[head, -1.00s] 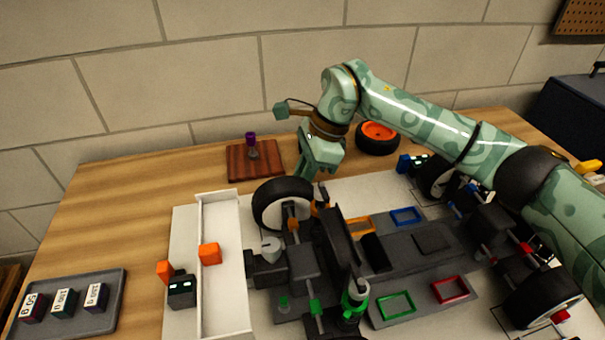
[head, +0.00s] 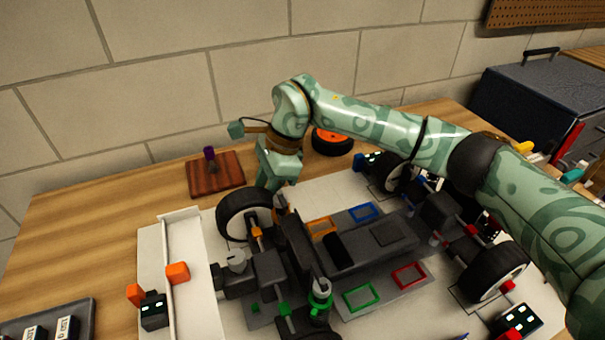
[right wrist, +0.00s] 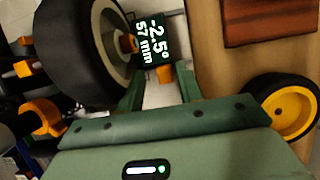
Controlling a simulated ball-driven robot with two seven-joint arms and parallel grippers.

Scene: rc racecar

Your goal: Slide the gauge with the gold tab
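In the right wrist view a small black gauge (right wrist: 154,42) with a lit display reading -2.5° and 57 mm stands beside a black tyre (right wrist: 82,55). An orange-gold tab (right wrist: 165,73) sticks out from it towards my right gripper (right wrist: 161,82). The two fingers are apart, one on each side of the tab, with space showing around it. In the head view my right gripper (head: 275,185) points down just behind the car's far-left wheel (head: 245,214) and hides this gauge. My left gripper is not in view.
The dark car chassis (head: 345,245) sits on a white board. Another gauge (head: 153,311) stands at the near left by a white rail (head: 187,265). A wooden block (head: 214,175) and a loose wheel with an orange hub (head: 332,142) lie behind; the wheel's hub (right wrist: 292,112) is near my gripper.

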